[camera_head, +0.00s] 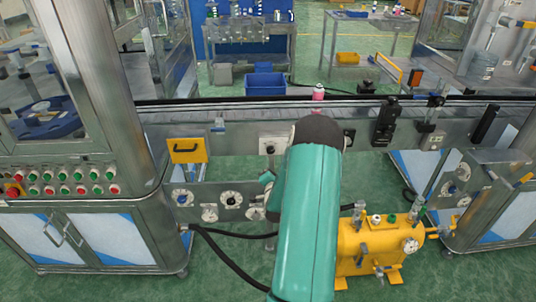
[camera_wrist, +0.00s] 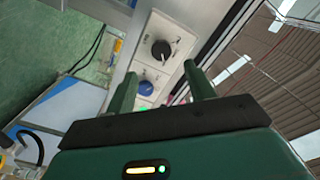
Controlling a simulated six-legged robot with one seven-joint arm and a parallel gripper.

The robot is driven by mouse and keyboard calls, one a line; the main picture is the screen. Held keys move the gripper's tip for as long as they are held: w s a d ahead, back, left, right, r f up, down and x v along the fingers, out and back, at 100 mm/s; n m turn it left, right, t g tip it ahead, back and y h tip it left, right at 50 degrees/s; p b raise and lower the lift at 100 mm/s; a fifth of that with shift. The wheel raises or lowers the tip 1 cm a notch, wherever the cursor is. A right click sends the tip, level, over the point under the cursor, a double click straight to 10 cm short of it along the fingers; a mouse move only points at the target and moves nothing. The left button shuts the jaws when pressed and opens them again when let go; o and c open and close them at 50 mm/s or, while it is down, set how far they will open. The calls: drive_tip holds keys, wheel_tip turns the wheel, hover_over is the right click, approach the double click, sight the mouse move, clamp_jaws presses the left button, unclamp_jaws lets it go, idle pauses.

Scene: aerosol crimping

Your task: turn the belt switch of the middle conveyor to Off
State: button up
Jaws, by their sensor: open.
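In the wrist view a black rotary knob (camera_wrist: 161,50) sits on a light plate, with a blue knob (camera_wrist: 146,88) below it. My gripper (camera_wrist: 161,82) is open, its two green fingers apart, with nothing seen between them but the panel beyond. The black knob lies past the fingertips. In the head view the middle conveyor (camera_head: 220,126) has a white plate with a small dark knob (camera_head: 270,149) just left of my teal arm. My arm hides part of the conveyor, and my gripper is not clear there. Labels and knob settings are too small to read.
A lower panel carries a blue knob (camera_head: 181,197) and a black knob (camera_head: 232,200). A yellow handle plate (camera_head: 187,150) is at left. A yellow tank (camera_head: 360,245) stands right of my arm. A pink-topped bottle (camera_head: 318,93) and blue bin (camera_head: 265,84) are behind.

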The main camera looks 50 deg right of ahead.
sight(270, 151)
drive_tip(key=x, duration=0.6)
drive_tip(key=shift+w+d, duration=0.15)
drive_tip(key=shift+w, duration=0.05)
drive_tip(key=shift+w+d+r, duration=0.15)
drive_tip(key=shift+d, duration=0.2)
drive_tip(key=shift+w+d, duration=0.3)
drive_tip(key=shift+w, duration=0.2)
drive_tip(key=shift+s, duration=0.15)
drive_tip(key=c, duration=1)
